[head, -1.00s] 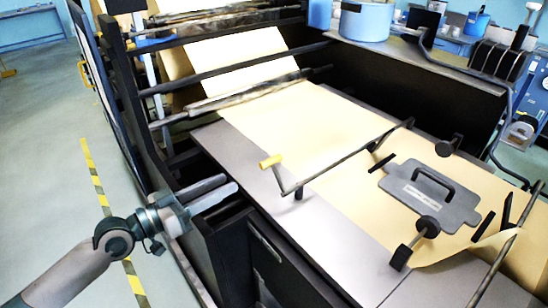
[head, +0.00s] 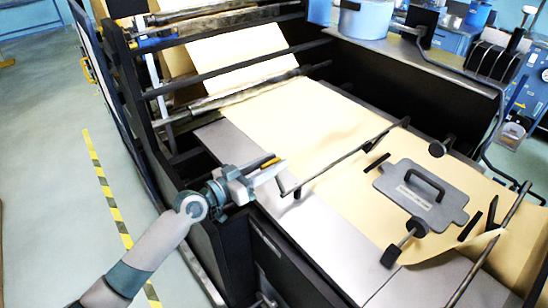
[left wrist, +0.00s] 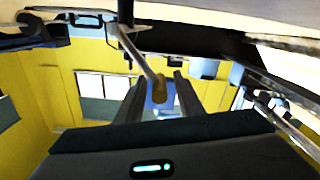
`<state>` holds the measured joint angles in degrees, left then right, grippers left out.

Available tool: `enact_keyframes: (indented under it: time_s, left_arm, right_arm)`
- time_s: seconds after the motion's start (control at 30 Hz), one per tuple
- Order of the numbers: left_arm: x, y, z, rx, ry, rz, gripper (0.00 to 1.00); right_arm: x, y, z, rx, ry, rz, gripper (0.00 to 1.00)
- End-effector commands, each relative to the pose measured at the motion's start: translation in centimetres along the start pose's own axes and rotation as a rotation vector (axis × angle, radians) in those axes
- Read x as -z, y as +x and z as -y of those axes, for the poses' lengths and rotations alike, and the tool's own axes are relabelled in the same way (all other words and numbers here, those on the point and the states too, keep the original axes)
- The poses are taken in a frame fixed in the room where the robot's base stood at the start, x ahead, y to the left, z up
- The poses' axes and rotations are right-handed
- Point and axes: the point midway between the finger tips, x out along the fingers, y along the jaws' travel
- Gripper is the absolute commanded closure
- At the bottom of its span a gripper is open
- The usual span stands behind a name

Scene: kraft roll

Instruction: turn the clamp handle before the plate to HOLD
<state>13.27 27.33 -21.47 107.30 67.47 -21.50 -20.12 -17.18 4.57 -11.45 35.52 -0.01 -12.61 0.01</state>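In the left wrist view the grip (left wrist: 159,91) shows between the two fingers (left wrist: 158,98), which stand apart with gaps on both sides. Whether they touch it I cannot tell. The grey plate (head: 456,212), with a black handle and small label, lies on the paper to the right. No HOLD mark is legible. My right gripper is out of view.
Brown kraft paper (head: 310,125) runs down from the rollers (head: 225,80) over the grey table (head: 330,235). Black knobs (head: 390,256) stand around the plate. A blue pot (head: 364,22) stands on the far ledge. The machine's dark side wall is below my left gripper.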

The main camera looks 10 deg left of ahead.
Motion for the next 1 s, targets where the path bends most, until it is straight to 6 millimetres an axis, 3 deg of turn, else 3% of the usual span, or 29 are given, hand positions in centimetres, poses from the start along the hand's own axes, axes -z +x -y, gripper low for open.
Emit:
enact_keyframes:
  time_s: [0.43, 0.6, 1.0]
  left_arm:
    - [-0.06, 0.90, -0.02, 0.000, 0.000, 0.000, 0.66]
    - [-0.06, 0.88, 0.01, 0.000, 0.000, 0.001, 1.00]
    - [0.02, 1.29, 0.43, 0.001, 0.029, 0.000, 1.00]
  right_arm:
    - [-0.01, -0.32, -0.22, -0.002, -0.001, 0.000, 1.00]
    - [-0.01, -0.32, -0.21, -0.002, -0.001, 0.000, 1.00]
    - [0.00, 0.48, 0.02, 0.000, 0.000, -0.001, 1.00]
